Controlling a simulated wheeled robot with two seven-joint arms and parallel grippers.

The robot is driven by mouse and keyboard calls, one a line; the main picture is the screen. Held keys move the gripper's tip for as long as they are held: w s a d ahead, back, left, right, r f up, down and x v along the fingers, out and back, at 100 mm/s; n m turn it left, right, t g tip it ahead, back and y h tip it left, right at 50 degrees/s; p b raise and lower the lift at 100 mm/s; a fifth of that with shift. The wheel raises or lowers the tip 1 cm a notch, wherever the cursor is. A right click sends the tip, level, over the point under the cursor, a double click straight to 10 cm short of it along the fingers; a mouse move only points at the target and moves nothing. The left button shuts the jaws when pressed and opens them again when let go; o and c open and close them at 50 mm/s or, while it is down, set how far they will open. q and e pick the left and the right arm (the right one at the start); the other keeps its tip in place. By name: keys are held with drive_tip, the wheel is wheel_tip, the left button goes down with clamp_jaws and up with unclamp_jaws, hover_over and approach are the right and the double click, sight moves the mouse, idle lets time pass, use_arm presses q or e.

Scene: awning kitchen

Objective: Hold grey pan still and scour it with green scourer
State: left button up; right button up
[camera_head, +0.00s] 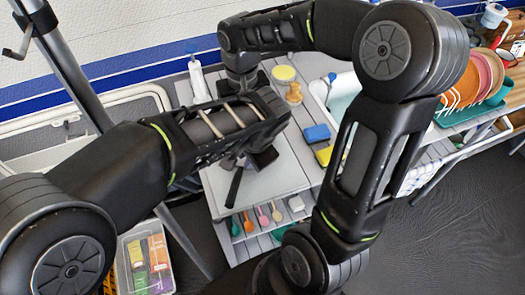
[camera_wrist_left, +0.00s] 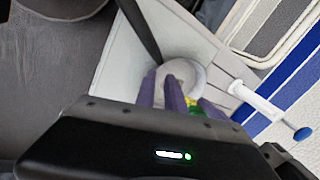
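The grey pan is mostly hidden under my arms in the head view; its dark handle (camera_head: 235,187) sticks out toward the front of the counter. In the left wrist view the pan's pale curved rim (camera_wrist_left: 190,68) and black handle (camera_wrist_left: 137,27) show beyond the purple fingers. My left gripper (camera_head: 262,158) is low over the pan; its finger gap is not clear. A small green and yellow piece (camera_wrist_left: 193,107), perhaps the green scourer, shows among the fingers. My right arm reaches over from the right, and its fingertips are hidden behind my left arm.
A white brush (camera_head: 198,80) stands behind. A dish rack with plates (camera_head: 478,75) is at right.

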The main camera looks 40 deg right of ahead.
sight(242, 163)
use_arm(q)
drive_tip(key=d+m, duration=0.1)
drive_tip(key=s+d+m, duration=0.1)
drive_tip(key=d, duration=0.1)
drive_tip(key=shift+s+d+f+m+g, duration=0.15)
drive_tip(key=shift+s+d+m+g, duration=0.1)
drive_tip(key=shift+d+m+g, duration=0.15)
drive_tip(key=shift+x, duration=3.75)
clamp_jaws()
use_arm(e)
drive_tip(key=shift+r, duration=0.15)
